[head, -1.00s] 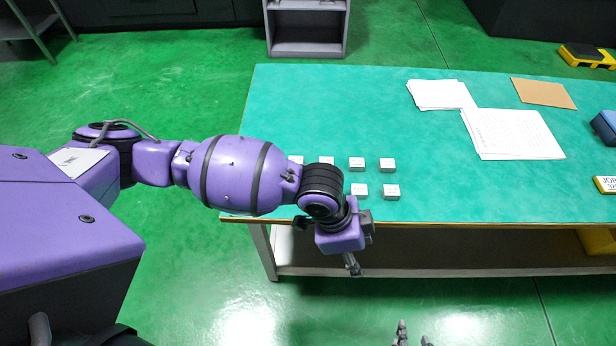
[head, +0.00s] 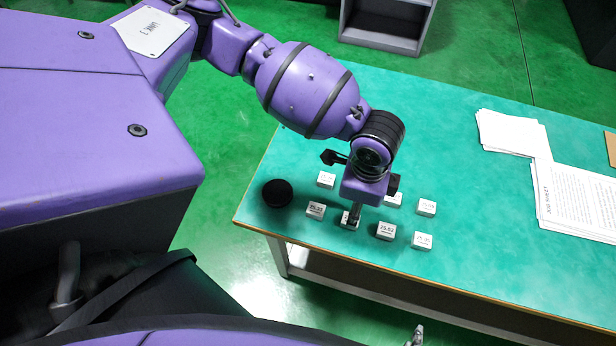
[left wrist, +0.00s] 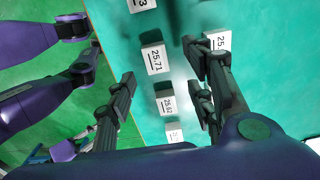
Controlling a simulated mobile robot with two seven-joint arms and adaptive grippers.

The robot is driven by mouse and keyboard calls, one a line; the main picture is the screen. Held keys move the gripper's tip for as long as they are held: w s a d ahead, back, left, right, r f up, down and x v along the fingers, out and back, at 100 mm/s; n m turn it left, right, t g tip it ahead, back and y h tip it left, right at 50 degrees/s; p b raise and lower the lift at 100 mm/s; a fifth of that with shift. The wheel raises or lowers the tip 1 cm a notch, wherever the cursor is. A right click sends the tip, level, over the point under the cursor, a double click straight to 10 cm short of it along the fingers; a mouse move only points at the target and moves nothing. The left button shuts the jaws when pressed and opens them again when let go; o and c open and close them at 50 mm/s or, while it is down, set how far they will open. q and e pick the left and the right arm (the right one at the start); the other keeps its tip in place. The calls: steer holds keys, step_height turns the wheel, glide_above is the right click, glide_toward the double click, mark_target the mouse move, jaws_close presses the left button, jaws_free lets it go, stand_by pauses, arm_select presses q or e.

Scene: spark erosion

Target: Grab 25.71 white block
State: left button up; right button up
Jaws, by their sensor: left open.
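The white block labelled 25.71 (left wrist: 155,58) lies on the teal tabletop in the left wrist view, label up, between my left gripper's spread fingers (left wrist: 159,62). In the head view my left gripper (head: 355,214) points down over the front row and partly hides a block (head: 345,219) there, apparently this one. I see no contact; the height gap is unclear. A block labelled 25.62 (left wrist: 166,103) is beside it in the row. Of my right gripper, only a grey tip (head: 416,336) shows at the head view's bottom edge.
Similar white blocks stand close by: one to the left (head: 315,209), one at the right end (head: 422,240), and several in the back row (head: 426,207). A black round object (head: 277,193) is near the table's left edge. Papers (head: 511,133) lie at right; table between is clear.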

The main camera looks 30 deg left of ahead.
arm_select(q)
steer(key=shift+s+f, duration=0.35)
steer(key=shift+f, duration=0.2)
step_height(320, 180, down, 4)
steer(key=shift+f, duration=0.2)
steer(key=shift+r, duration=0.1)
jaws_close()
